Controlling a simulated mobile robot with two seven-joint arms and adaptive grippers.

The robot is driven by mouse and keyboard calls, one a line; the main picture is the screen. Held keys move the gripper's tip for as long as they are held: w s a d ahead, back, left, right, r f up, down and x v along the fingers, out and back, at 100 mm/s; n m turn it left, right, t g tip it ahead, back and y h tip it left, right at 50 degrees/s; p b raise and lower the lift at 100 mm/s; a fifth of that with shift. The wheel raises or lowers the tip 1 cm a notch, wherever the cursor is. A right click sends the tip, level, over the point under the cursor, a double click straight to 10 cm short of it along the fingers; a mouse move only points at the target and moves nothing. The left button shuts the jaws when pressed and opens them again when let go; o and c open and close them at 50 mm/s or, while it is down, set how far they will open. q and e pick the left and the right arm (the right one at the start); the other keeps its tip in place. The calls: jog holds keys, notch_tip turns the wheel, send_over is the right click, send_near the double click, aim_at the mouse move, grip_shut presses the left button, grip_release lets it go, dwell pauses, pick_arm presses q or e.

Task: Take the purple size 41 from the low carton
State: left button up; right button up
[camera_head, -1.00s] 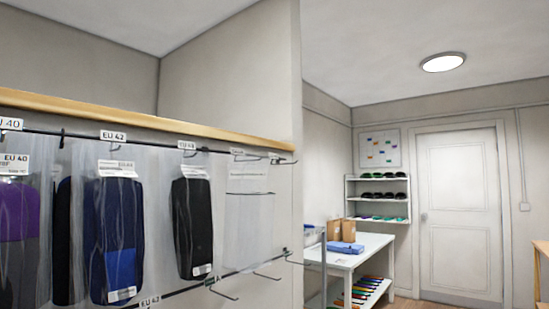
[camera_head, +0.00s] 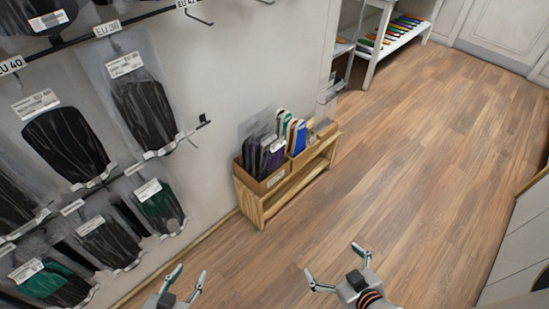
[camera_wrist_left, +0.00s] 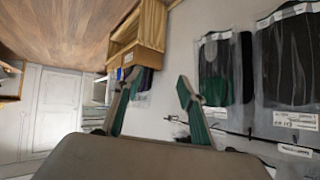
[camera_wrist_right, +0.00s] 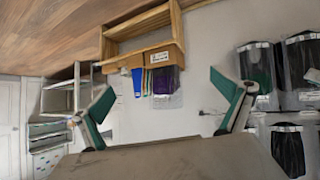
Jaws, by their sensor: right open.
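Two low cartons stand side by side on a small wooden bench (camera_head: 251,206) against the wall in the head view. The left carton (camera_head: 262,186) holds dark packs and a purple insole (camera_head: 276,153). The purple piece also shows in the right wrist view (camera_wrist_right: 168,80), upside down. I cannot read its size. The right carton (camera_head: 312,149) holds blue, green and white insoles. My left gripper (camera_head: 191,277) is open and empty at the bottom, nearer than the bench. My right gripper (camera_head: 333,262) is open and empty to its right, also apart from the cartons.
A wall rack at left holds several hanging packs, with hooks (camera_head: 204,122) jutting out. Wooden floor (camera_head: 400,160) is clear right of the bench. A white shelf table (camera_head: 385,45) stands at the back. A pale cabinet (camera_head: 520,235) is at right.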

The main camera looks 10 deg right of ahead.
jog(key=c, duration=0.5)
jog(key=n+t+y+b, duration=0.45)
jog(key=y+b, duration=0.35)
jog(key=b, duration=1.3)
send_near(277, 159)
jog(key=shift+g, duration=0.35)
jog(key=b+x, duration=0.2)
jog(key=x, duration=0.6)
jog(key=shift+w+f, duration=0.1)
jog(key=shift+w, duration=0.1)
pick_arm(q)
jog(key=w+d+f+n+t+h, duration=0.1)
jog(key=d, duration=0.3)
jog(key=w+d+f+n+h, duration=0.1)
jog(key=d+f+n, duration=0.1)
jog(key=d, duration=0.3)
jog(key=shift+w+d+n+t+h, duration=0.2)
jog(key=shift+w+n+t+h, duration=0.1)
jog(key=shift+w+t, duration=0.1)
pick_arm(e)
jog(key=shift+w+a+r, duration=0.1)
jog(key=shift+w+r, duration=0.15)
